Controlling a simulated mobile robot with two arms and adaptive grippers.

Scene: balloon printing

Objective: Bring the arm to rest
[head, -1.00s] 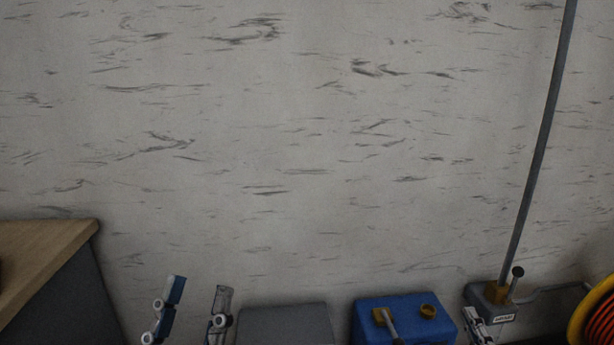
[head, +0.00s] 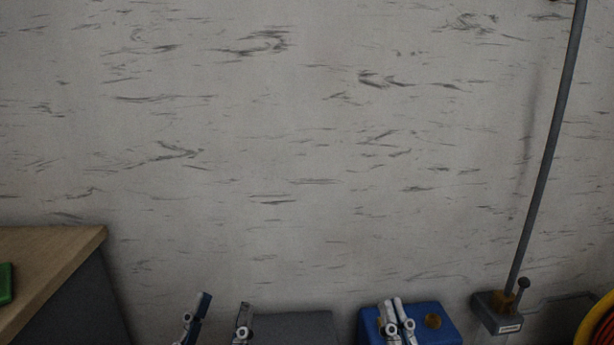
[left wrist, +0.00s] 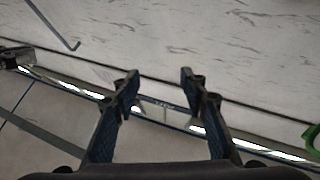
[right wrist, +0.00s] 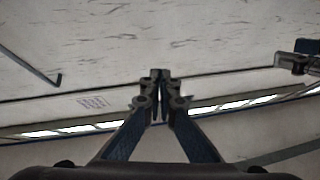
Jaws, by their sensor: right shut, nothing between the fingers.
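My left gripper (head: 219,305) is at the bottom of the head view, its two fingers apart with nothing between them. The left wrist view shows the same open, empty left gripper (left wrist: 160,80). My right gripper (head: 391,302) is at the bottom of the head view, overlapping the blue box from this angle. Its fingers are close together. In the right wrist view the right gripper (right wrist: 160,75) is shut with its tips meeting and nothing held. Most of both arms is out of the head view.
A blue box (head: 446,335) with a brass fitting and a dark grey box (head: 300,328) stand low by the wall. A grey pump-like unit (head: 492,314) with a tall pole is to the right, near a yellow-rimmed reel (head: 592,325). A wooden-topped desk (head: 50,255) is at left, carrying a green object (head: 6,283).

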